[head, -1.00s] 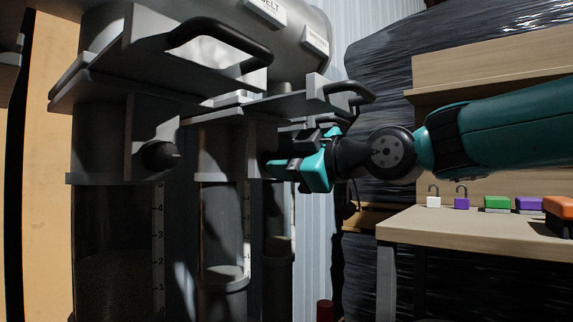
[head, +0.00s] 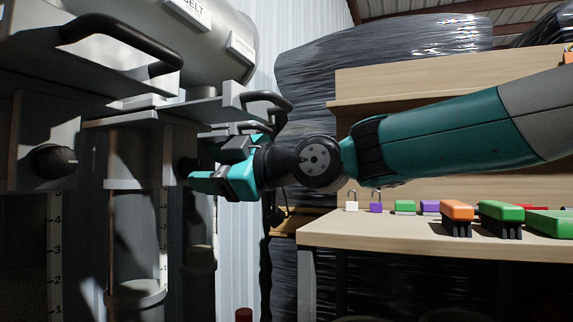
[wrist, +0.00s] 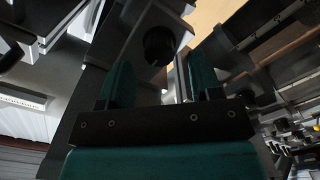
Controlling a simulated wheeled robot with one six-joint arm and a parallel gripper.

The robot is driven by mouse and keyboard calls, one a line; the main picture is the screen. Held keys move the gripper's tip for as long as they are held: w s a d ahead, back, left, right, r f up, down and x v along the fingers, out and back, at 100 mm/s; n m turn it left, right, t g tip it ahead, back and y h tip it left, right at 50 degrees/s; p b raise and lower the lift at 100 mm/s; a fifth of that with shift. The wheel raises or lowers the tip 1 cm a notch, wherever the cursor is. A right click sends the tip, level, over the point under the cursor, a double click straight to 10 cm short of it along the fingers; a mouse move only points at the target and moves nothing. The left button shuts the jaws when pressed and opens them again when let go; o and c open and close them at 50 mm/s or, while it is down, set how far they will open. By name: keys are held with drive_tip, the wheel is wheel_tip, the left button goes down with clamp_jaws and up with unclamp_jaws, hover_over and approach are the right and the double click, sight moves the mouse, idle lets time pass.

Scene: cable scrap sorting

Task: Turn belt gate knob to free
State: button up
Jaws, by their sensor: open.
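A round black knob (wrist: 160,45) sits on a grey gate block in the wrist view, just beyond my fingertips and between their lines. My gripper (wrist: 160,72) is open and empty, with one teal finger on each side of the gap. In the head view, my gripper (head: 198,168) points left at the middle gate's block, where a dark knob (head: 185,168) is partly hidden by the fingers. Whether the fingers touch it I cannot tell. A "BELT" label (head: 190,10) is on the grey drum above. Another black knob (head: 52,162) is on the nearer left gate.
Black gate handles (head: 115,38) and plates jut out above and left of my gripper. Clear tubes (head: 135,230) with scales hang below.

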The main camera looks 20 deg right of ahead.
drive_tip(key=p+v, duration=0.1)
drive_tip(key=v, duration=1.4)
drive_tip(key=shift+s, duration=0.2)
drive_tip(key=s+a+f+m+g+h+p, duration=0.3)
drive_tip(key=f+m+g+p, duration=0.1)
drive_tip(key=f, duration=0.4)
drive_tip(key=s+d+f+m+g+h+p, duration=0.4)
drive_tip(key=s+f+m+g+h, duration=0.35)
drive_tip(key=s+f, duration=0.6)
wheel_tip(320, 180, up, 38)
drive_tip(key=m+p, duration=0.1)
drive_tip(key=p, duration=3.6)
drive_tip(key=shift+s, duration=0.2)
drive_tip(key=shift+d+t+y, duration=0.1)
drive_tip(key=shift+t+y, duration=0.15)
